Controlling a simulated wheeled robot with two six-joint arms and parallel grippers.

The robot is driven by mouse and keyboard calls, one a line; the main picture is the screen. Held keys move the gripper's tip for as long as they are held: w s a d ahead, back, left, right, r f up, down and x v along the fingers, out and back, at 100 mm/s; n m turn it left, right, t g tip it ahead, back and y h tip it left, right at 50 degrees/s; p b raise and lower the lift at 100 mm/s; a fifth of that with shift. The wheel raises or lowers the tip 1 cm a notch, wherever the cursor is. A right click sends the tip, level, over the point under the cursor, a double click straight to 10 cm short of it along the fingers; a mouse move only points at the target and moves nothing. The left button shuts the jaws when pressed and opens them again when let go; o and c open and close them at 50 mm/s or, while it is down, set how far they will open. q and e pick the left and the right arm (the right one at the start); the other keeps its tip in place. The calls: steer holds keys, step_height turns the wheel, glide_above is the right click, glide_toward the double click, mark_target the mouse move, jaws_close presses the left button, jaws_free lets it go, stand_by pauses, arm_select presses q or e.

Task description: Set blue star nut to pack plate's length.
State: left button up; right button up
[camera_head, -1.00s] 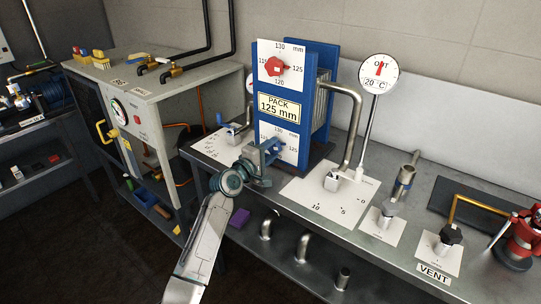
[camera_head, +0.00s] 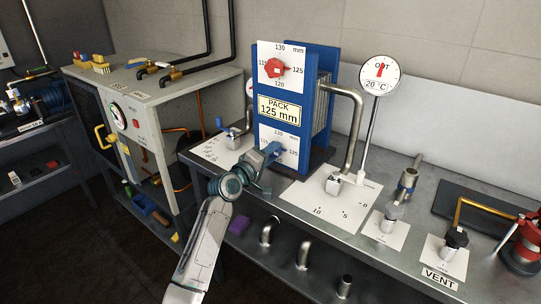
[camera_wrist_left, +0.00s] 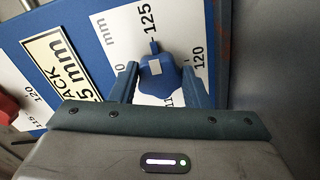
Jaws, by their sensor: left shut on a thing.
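The blue star nut (camera_wrist_left: 158,72) sits on the lower white dial (camera_head: 287,132) of the blue plate pack. My left gripper (camera_head: 268,155) is at this nut and hides part of it in the head view. In the left wrist view its two fingers (camera_wrist_left: 160,88) lie on either side of the nut, shut on it. The nut's pointer points toward the 125 mark. The yellow pack plate (camera_head: 279,110) above the dial reads "PACK 125 mm". The red star nut (camera_head: 274,68) on the upper dial points toward 125. My right gripper is not in view.
The pack stands on a steel bench (camera_head: 335,160). A bent pipe (camera_head: 355,120) and a round gauge (camera_head: 379,75) marked 20 °C stand to its right. A grey cabinet (camera_head: 150,100) stands further left.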

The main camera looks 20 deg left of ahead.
arm_select(q)
steer(key=shift+f, duration=0.1)
steer(key=o, duration=1)
steer(key=shift+c, duration=0.2)
steer(key=shift+s+a, duration=0.25)
steer(key=shift+s, duration=0.25)
steer(key=v, duration=0.9)
steer(key=shift+s, duration=0.35)
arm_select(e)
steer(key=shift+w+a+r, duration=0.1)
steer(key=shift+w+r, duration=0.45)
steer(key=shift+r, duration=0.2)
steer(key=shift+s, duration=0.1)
arm_select(q)
steer(key=shift+a, duration=0.1)
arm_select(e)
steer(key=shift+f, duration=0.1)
